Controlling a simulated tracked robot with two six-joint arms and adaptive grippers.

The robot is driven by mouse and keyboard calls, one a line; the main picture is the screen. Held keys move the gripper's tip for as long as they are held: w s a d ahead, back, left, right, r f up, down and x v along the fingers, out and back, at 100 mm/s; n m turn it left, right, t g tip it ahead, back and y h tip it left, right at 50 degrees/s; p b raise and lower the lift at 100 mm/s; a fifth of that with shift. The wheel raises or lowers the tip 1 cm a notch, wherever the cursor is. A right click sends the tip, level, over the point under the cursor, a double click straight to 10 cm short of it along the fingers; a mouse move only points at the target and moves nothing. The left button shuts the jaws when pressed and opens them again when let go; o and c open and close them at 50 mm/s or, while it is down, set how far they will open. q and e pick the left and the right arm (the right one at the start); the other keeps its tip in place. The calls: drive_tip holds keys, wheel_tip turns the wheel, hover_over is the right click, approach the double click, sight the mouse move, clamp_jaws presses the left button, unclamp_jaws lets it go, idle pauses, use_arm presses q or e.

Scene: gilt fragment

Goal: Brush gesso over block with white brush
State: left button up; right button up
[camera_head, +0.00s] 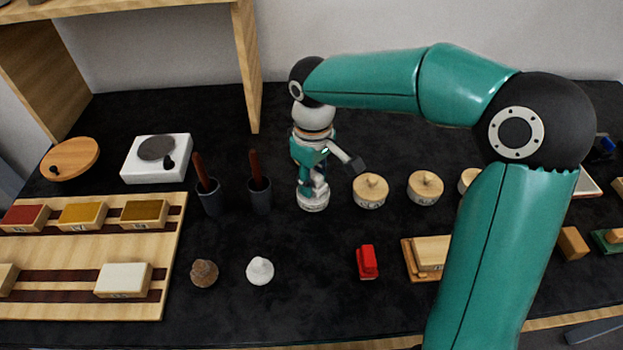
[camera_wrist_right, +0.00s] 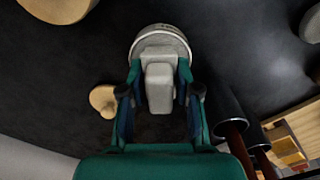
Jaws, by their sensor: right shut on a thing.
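My right gripper (camera_head: 316,188) points down over a round pale pot (camera_head: 313,204) in the middle of the table. It is shut on a pale grey-white piece, which looks like the white brush (camera_wrist_right: 158,85); its lower end is at the mouth of the pot (camera_wrist_right: 160,38) in the right wrist view. Whether its tip touches the contents is hidden. A pale wooden block (camera_head: 432,250) sits on a wooden board, partly behind my right arm. Another pale block (camera_head: 123,280) lies on the slotted rack at left; I cannot tell which block is meant. My left gripper is out of view.
Two dark holders (camera_head: 209,198) with brown handles stand left of the pot. Lidded wooden pots (camera_head: 370,190) stand right. A red item (camera_head: 367,262), a white knobbed item (camera_head: 259,271) and a brown one (camera_head: 204,273) lie in front. A rack (camera_head: 60,250) fills the left.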

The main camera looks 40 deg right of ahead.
sight(313, 174)
drive_tip(key=shift+r+p, duration=2.4)
drive_tip(key=shift+r, duration=0.7)
